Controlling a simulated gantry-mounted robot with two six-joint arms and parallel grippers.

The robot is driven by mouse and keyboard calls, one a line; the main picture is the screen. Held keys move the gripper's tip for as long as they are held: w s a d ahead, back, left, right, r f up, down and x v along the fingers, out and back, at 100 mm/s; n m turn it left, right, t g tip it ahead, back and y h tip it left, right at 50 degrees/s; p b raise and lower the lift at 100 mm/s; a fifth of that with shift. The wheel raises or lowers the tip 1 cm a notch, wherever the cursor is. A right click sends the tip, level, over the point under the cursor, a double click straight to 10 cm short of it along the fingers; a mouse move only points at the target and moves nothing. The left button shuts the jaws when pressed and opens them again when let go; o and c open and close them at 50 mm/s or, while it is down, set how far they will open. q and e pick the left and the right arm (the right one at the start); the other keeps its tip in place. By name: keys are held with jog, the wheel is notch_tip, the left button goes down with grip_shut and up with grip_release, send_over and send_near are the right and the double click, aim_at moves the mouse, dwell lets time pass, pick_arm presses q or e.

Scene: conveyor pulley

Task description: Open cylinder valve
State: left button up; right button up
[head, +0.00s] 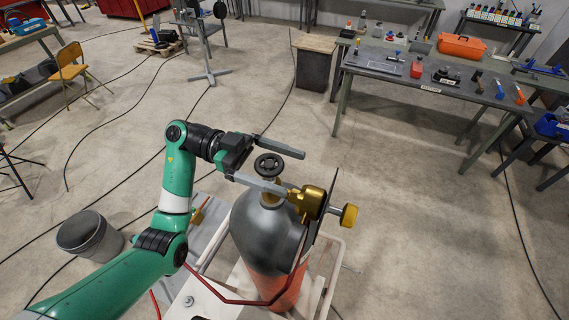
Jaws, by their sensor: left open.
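The gas cylinder (268,238) stands upright in a white cart, grey at the top and orange-red below. Its black round valve handwheel (269,165) sits on top of the neck. A brass regulator (308,201) with a brass knob sticks out to the right of the neck. My left gripper (289,170) is open, with one finger behind the handwheel and the other in front of it. The handwheel lies between the fingers in the picture; I cannot tell whether they touch it. My right gripper is not in view.
The white cart frame (336,262) surrounds the cylinder, and a red hose (228,298) runs around its front. A dark flat plate stands beside the regulator. A grey bucket (90,236) is at the left. A workbench (425,77) with tools stands at the back right.

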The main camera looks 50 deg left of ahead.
pick_arm(q)
jog(key=shift+w+d, duration=0.1)
jog(key=shift+d, duration=0.2)
jog(key=shift+c, duration=0.3)
